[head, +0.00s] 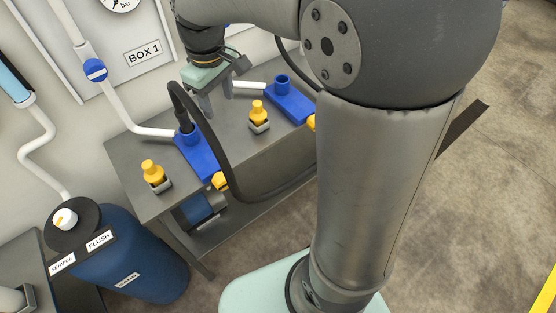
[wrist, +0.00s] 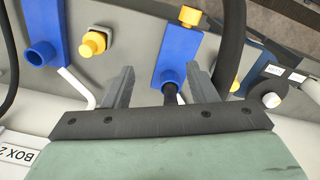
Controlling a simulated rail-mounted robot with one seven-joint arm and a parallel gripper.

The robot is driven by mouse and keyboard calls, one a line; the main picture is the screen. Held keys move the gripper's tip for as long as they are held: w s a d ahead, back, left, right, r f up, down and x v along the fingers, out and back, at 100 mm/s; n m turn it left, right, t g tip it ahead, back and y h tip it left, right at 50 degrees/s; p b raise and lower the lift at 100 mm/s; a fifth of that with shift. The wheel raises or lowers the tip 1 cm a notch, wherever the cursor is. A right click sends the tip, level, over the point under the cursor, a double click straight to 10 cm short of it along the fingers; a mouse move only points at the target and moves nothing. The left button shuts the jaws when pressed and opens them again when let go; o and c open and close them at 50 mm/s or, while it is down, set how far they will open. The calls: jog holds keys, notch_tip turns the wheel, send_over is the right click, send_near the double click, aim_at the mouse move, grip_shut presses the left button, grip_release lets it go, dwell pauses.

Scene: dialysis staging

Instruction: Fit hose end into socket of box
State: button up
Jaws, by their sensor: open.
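A blue box (head: 191,151) with a round socket on top and a yellow end piece lies on the grey bench, below the BOX 1 label (head: 143,53). It also shows in the wrist view (wrist: 177,55). The black hose (head: 209,146) arches over, and its end stands at the socket mouth, seemingly in it; how deep it sits I cannot tell. In the wrist view the hose end (wrist: 170,93) shows between my fingers, nearer the right one. My gripper (head: 213,108) is open, just right of the hose arch in the head view, and touches nothing that I can see.
A second blue box (head: 290,103) with an empty socket (head: 283,82) lies further right. Yellow knobs on grey mounts (head: 258,113) (head: 154,174) stand on the bench (head: 130,155). A blue tank (head: 125,255) stands at lower left. The hose loops over the bench's front.

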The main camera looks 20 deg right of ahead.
jog(key=s+d+f+m, duration=0.2)
jog(key=s+d+m, duration=0.1)
jog(key=s, duration=0.6)
jog(key=s+d+f+m, duration=0.3)
jog(key=s+d+m, duration=0.1)
jog(key=s, duration=0.5)
jog(key=shift+s+f, duration=0.2)
jog(key=shift+s, duration=0.15)
dwell(1.8)
